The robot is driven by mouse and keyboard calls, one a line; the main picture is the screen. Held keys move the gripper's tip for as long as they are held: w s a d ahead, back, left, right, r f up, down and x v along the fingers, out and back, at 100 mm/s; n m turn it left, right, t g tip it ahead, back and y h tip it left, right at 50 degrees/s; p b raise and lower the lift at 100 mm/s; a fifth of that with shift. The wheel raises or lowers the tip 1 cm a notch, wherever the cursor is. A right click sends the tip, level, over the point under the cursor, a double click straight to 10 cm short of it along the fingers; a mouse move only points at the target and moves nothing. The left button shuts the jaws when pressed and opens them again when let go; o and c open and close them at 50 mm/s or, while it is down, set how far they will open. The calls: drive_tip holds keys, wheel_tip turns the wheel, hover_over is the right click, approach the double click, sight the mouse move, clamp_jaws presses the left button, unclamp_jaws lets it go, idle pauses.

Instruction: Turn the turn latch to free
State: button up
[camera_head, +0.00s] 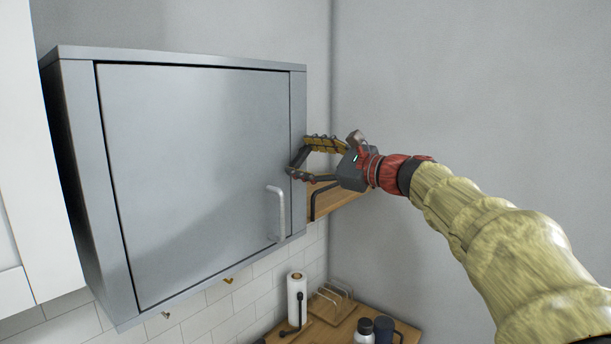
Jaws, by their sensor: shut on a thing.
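A grey metal wall cabinet (200,190) has its door (190,170) closed in its frame. A pale bar handle (281,212) stands on the door's lower right. My gripper (294,170) comes in from the right, with its fingertips together at the door's right edge, above the handle. It is shut on a small dark piece there, which appears to be the turn latch. The fingertips hide most of the latch, so its angle cannot be told.
A wooden shelf (345,200) with a dark bracket is just below and behind my gripper. Below, a wooden counter (400,336) carries a paper towel roll (296,298), a rack (332,303), a bottle (364,331) and a dark mug (384,329). A white cupboard (30,150) stands at left.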

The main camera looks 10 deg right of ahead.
drive_tip(key=n+b, duration=0.3)
drive_tip(key=f+n+b, duration=0.1)
drive_tip(key=n+b, duration=0.3)
drive_tip(key=d+n+b, duration=0.1)
drive_tip(key=n+b, duration=0.2)
drive_tip(key=b, duration=0.1)
drive_tip(key=shift+w+f, duration=0.2)
drive_tip(key=shift+w, duration=0.2)
drive_tip(key=shift+n, duration=0.4)
drive_tip(key=o, duration=1.2)
drive_tip(key=shift+r, duration=0.1)
drive_tip(key=shift+c, duration=0.2)
drive_tip(key=v, duration=1.2)
